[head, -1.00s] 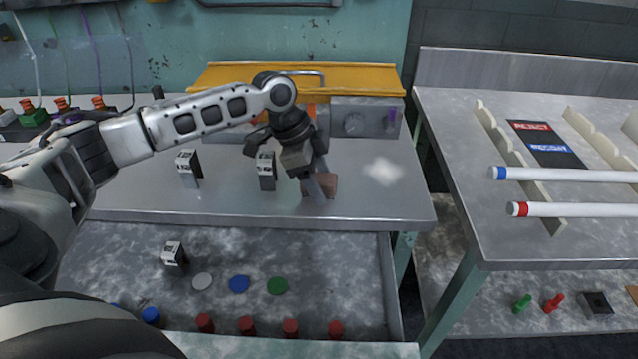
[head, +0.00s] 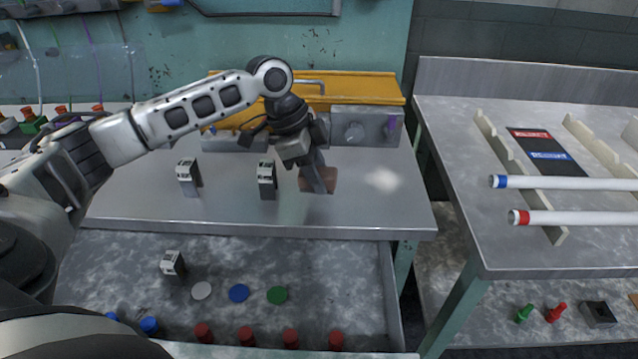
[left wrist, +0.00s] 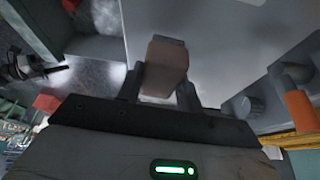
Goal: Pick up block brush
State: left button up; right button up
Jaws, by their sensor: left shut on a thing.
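The block brush, a small brown block (head: 330,174), is held between the fingers of my left gripper (head: 318,181) over the right part of the grey bench top. One finger hides part of it in the head view. In the left wrist view the brown block (left wrist: 165,68) sits between the two dark fingers, with the grey bench surface beyond it. It appears a little above the bench, though the gap is hard to judge. My right gripper is not in view.
Two white-labelled blocks (head: 188,178) (head: 267,180) stand on the bench left of the gripper. A yellow-topped grey unit (head: 360,127) is behind. Below is a tray (head: 330,262) with discs and red pegs. A right table (head: 458,150) holds white tubes (head: 570,184).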

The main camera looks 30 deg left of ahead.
pick_arm(q)
jog(key=s+d+r, duration=0.1)
jog(key=s+r, duration=0.8)
jog(key=s, duration=0.4)
jog(key=shift+s+d+b, duration=0.15)
jog(key=shift+d+b, duration=0.2)
jog(key=shift+b, duration=0.1)
